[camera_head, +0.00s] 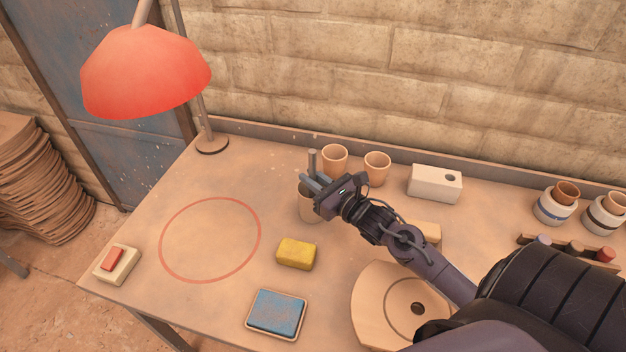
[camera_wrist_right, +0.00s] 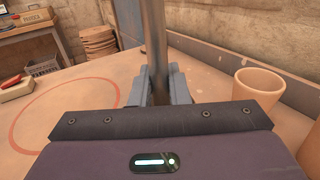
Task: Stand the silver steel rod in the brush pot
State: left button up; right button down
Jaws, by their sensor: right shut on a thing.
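The silver steel rod (camera_head: 312,163) stands about upright between the fingers of my right gripper (camera_head: 314,184), which is shut on it. In the right wrist view the rod (camera_wrist_right: 155,38) rises between the two grey fingers (camera_wrist_right: 156,90). A tan clay pot (camera_head: 306,209), which looks like the brush pot, stands directly below the fingers and is partly covered by them. The rod's lower end is hidden, so I cannot tell how far it is inside the pot. My left gripper is not in view.
Two clay cups (camera_head: 334,158) (camera_head: 377,168) stand just behind my gripper. A white block with a hole (camera_head: 435,183) is to the right. A yellow sponge (camera_head: 296,253), a blue pad in a tray (camera_head: 276,312) and a round board (camera_head: 385,300) lie in front. The red-ringed area is clear.

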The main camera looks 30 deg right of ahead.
jog(key=shift+f, duration=0.4)
jog(key=shift+f+b, duration=0.6)
jog(key=shift+f, duration=0.05)
jog(key=c, duration=1.4)
grip_release()
jog(key=shift+r, duration=0.25)
jog(key=s, duration=0.4)
jog(key=s+d, duration=0.1)
jog(key=s, duration=0.3)
jog(key=s+d, duration=0.1)
jog(key=s, duration=0.2)
jog(key=shift+s+d+r, duration=0.15)
jog(key=shift+s+r, duration=0.25)
